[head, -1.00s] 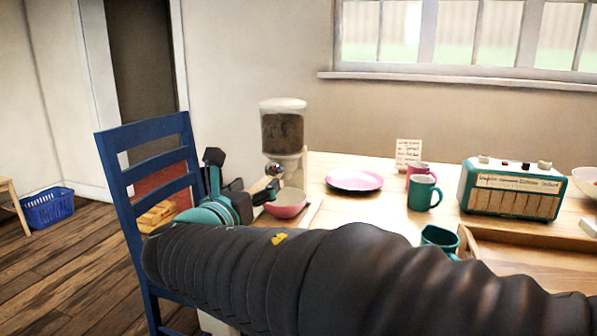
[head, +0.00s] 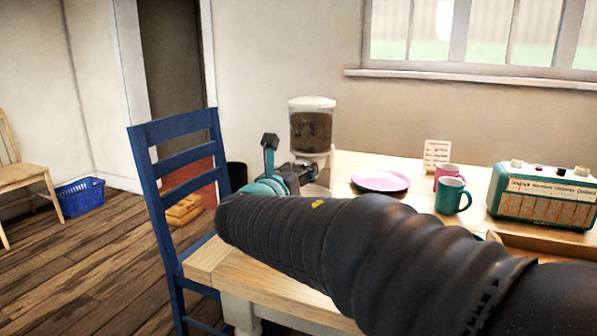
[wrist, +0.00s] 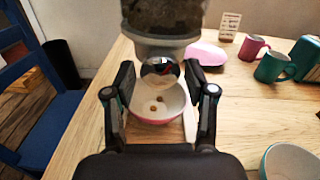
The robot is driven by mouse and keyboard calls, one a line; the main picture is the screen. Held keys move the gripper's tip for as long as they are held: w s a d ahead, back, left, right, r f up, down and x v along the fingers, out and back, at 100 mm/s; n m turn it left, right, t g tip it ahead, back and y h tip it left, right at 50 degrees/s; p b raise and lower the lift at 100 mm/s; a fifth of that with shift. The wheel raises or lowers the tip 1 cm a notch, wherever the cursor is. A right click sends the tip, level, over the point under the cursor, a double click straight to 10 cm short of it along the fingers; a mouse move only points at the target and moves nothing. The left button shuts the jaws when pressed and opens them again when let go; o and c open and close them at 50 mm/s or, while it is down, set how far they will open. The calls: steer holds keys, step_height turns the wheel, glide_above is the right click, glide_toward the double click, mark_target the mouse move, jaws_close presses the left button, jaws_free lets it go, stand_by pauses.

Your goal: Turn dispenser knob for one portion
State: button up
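The dispenser (head: 311,132) has a clear hopper full of dark brown pieces and stands at the table's far left corner. Its shiny knob (wrist: 160,67) faces the wrist camera. My gripper (wrist: 160,76) is open, with one finger on each side of the knob and a gap visible on both sides. In the head view my gripper (head: 303,172) is at the dispenser's front and hides the knob. A bowl (wrist: 159,116), pink outside and white inside, sits below the spout with a few small brown pieces in it. In the head view it is mostly hidden.
A pink plate (head: 380,181), a pink mug (head: 446,173), a teal mug (head: 453,195), a card (head: 437,155) and a teal radio (head: 541,196) stand to the right. A blue chair (head: 177,130) is at the left.

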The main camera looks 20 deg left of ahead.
steer(key=c, duration=0.7)
steer(key=shift+o, duration=0.2)
steer(key=shift+f+m+b, duration=0.1)
steer(key=shift+m+b, duration=0.2)
steer(key=shift+b, duration=0.15)
steer(key=m+b, duration=0.3)
steer(key=b, duration=0.1)
steer(key=shift+f, duration=0.15)
steer(key=m+b, duration=0.3)
steer(key=shift+r+m+b, duration=0.2)
steer(key=shift+m+b, duration=0.2)
steer(key=shift+m, duration=0.1)
steer(key=o, duration=1.1)
